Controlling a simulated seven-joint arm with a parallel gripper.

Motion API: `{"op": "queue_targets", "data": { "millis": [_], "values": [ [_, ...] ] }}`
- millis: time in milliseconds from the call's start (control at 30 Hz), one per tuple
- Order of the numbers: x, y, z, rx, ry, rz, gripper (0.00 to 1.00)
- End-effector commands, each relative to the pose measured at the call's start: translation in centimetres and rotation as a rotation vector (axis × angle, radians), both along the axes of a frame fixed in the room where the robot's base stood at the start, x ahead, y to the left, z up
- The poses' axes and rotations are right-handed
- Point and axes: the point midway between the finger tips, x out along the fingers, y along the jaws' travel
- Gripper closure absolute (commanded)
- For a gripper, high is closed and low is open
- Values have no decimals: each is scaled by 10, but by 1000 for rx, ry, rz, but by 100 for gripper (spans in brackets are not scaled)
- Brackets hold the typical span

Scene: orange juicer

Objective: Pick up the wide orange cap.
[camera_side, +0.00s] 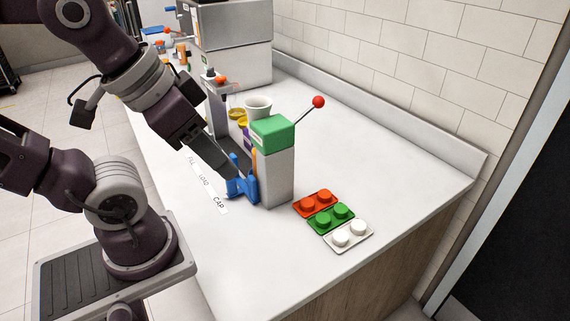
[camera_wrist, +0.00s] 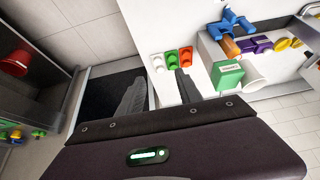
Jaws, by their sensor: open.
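Two round orange caps (camera_side: 309,204) sit in a small orange tray near the front of the white counter. The tray also shows in the wrist view (camera_wrist: 186,56), beyond my fingers. The two caps look alike at this size, so I cannot tell which is the wide one. My gripper (camera_wrist: 159,77) is open, with its two grey fingers apart and nothing between them. In the side view my gripper is over the counter, left of the green-topped machine (camera_side: 276,170) and apart from the caps. Its fingertips are hard to make out there.
Green caps (camera_side: 331,217) and white caps (camera_side: 349,234) sit in trays beside the orange one. A blue fixture (camera_side: 242,187) stands left of the machine. A red-knobbed lever (camera_side: 318,102) sticks out behind it. The counter right of the trays is clear.

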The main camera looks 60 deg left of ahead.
Motion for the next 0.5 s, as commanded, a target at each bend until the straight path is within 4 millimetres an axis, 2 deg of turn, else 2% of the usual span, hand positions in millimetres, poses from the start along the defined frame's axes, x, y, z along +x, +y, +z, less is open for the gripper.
{"op": "queue_targets", "data": {
  "millis": [133,233,367,467,500],
  "values": [
    [7,7,-3,53,23,-29,58],
    [32,34,-15,251,106,-163,58],
    [92,78,-43,611,266,-525,58],
    [146,97,-80,850,381,-901,58],
    [167,101,-100,929,421,-1070,58]
  ]
}}
